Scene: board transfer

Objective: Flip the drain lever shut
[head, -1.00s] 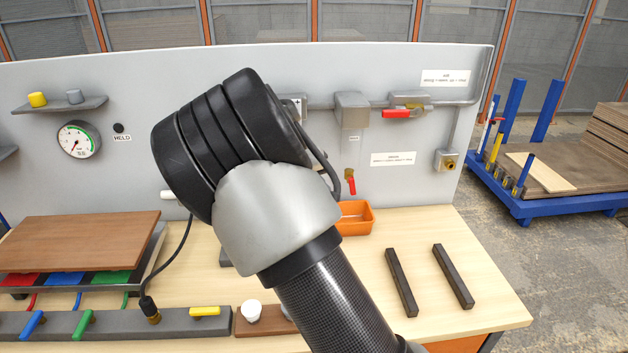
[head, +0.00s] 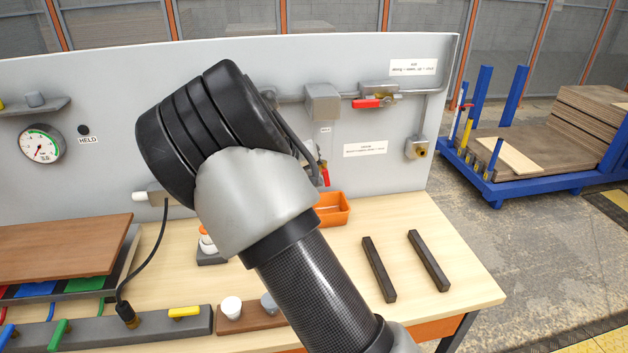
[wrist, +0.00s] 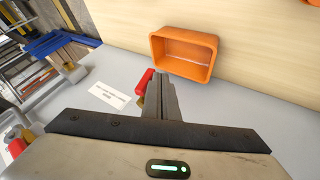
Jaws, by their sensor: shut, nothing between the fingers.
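The drain lever (head: 325,177) is a small red handle on the grey panel, hanging roughly downward above an orange bin (head: 333,210). In the wrist view the red lever (wrist: 144,82) shows just left of my gripper (wrist: 161,78), with a bit of brass fitting below it. My gripper is shut and empty, its fingers right beside the lever. I cannot tell whether they touch. In the head view my arm hides most of the gripper and the drain fitting.
Another red-handled valve (head: 372,103) sits higher on the panel, its handle level. Two dark bars (head: 428,261) lie on the bench at right. A brown board (head: 65,248) rests at left. A blue cart (head: 545,183) with stacked boards stands beyond the bench.

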